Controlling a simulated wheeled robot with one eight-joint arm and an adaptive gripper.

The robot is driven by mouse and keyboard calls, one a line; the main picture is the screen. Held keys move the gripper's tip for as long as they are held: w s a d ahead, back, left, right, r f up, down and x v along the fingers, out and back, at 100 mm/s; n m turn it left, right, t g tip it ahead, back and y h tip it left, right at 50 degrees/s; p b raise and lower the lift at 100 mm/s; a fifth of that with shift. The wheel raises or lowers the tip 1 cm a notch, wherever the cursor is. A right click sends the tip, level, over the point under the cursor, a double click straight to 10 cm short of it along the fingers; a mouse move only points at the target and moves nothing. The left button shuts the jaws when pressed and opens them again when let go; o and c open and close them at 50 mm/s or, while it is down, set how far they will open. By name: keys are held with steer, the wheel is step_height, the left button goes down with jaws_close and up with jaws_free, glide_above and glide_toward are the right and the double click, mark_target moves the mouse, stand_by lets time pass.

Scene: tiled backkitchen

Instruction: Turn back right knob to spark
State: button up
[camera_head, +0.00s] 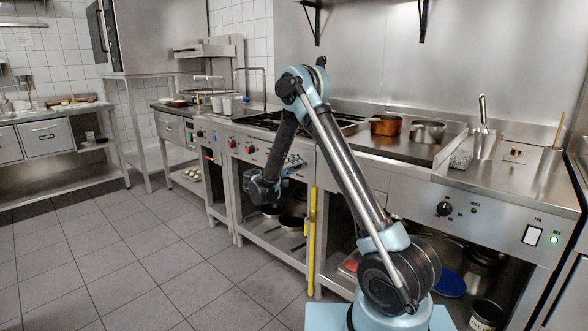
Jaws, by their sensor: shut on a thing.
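The gas stove (262,136) stands left of centre, with burner grates on top and a steel front panel. Red-marked knobs (249,149) show on the panel left of my forearm. My gripper (294,163) is at the right part of this panel, small and partly hidden by my wrist and forearm. It is shut on a knob there. The gripped knob is covered by the fingers, so its turn angle and marks cannot be read. No flame is visible on the burners.
A griddle counter with a copper pot (386,125) and a steel pot (430,131) adjoins at right. A yellow upright bar (312,238) stands below the panel. Pans (291,220) lie on the shelf under the stove. The tiled floor at left is clear.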

steer(key=shift+a+n, duration=0.15)
steer(key=shift+n, duration=1.05)
steer(key=o, duration=1.1)
steer(key=shift+f, duration=0.1)
steer(key=shift+c, duration=0.2)
steer(key=v, duration=1.2)
